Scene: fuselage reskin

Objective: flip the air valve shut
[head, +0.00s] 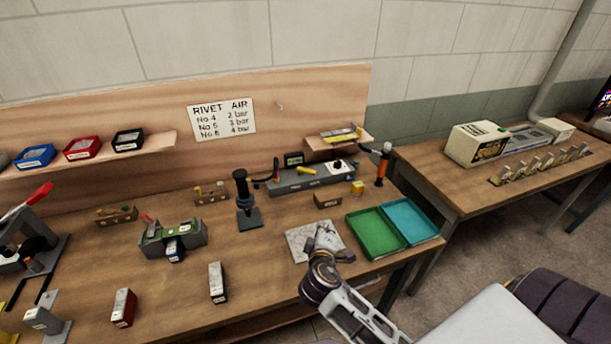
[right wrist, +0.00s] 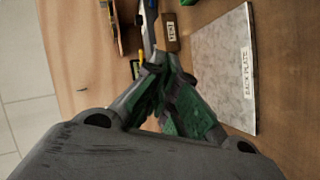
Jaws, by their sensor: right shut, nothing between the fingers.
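A long grey air unit (head: 310,178) lies at the back of the bench. A small yellow lever (head: 307,171) lies across its top, apparently the air valve; its exact position is too small to tell. My right gripper (head: 325,235) is over the pale plate in front of the unit, apart from the lever. In the right wrist view its fingers (right wrist: 160,62) are closed together and empty. Part of the grey unit (right wrist: 148,25) shows beyond the fingertips, and the fingers partly hide what lies there. My left gripper is not in view.
The pale back plate (head: 301,246) lies under my right gripper. A wooden block (head: 327,200) and a yellow block (head: 357,187) stand before the unit. Green (head: 376,232) and teal (head: 409,221) trays lie to the right. An orange-and-black tool (head: 383,166) stands behind them.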

